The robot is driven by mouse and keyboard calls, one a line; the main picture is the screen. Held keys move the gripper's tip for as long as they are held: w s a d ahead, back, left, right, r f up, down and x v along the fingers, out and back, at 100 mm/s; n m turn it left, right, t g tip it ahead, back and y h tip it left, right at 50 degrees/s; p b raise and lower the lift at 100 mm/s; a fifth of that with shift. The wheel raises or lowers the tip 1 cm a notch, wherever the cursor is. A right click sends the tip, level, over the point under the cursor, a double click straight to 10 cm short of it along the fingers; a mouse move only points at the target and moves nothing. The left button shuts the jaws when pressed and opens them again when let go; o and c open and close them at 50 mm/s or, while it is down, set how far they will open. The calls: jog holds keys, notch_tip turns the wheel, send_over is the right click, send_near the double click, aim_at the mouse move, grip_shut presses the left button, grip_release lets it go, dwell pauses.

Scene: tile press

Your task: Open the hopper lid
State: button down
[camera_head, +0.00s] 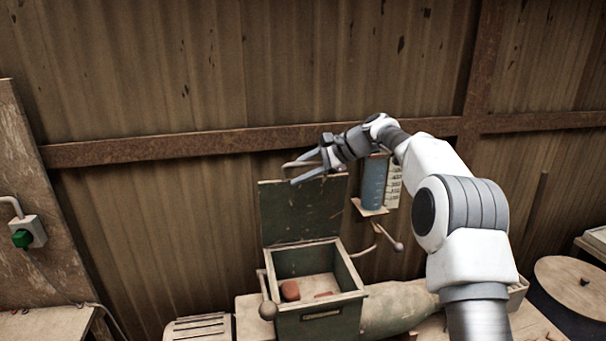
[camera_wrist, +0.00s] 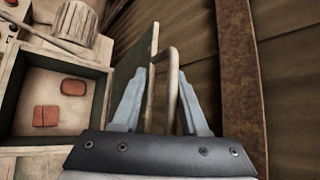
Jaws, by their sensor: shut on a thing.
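The hopper (camera_head: 318,318) is a dark green box on the bench, and its square inside is open to view. The hopper lid (camera_head: 300,212) stands raised, about upright, at the hopper's back edge. In the wrist view the lid (camera_wrist: 138,82) shows nearly edge-on. A bent handle (camera_wrist: 172,75) on the lid passes between my fingers. My gripper (camera_head: 308,172) is at the lid's top edge, shut on this handle; in the wrist view my gripper (camera_wrist: 160,100) has a finger on each side of it. Reddish pieces (camera_wrist: 46,116) lie inside the hopper.
A blue cylinder (camera_head: 374,183) on a small wall shelf is right of the lid, close to my arm. A ball-ended lever (camera_head: 268,309) stands at the hopper's left front. A corrugated wall with a rusty beam (camera_head: 120,150) is close behind the lid.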

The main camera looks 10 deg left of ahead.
jog(key=shift+w+a+f+p, duration=0.15)
jog(key=shift+w+a, duration=0.1)
jog(key=shift+w, duration=0.4)
jog(key=shift+w+a+f+p, duration=0.15)
jog(key=shift+w+a, duration=0.05)
jog(key=shift+w, duration=0.45)
jog(key=c, duration=0.9)
grip_release()
jog(key=shift+w+f, duration=0.1)
jog(key=shift+a, duration=0.1)
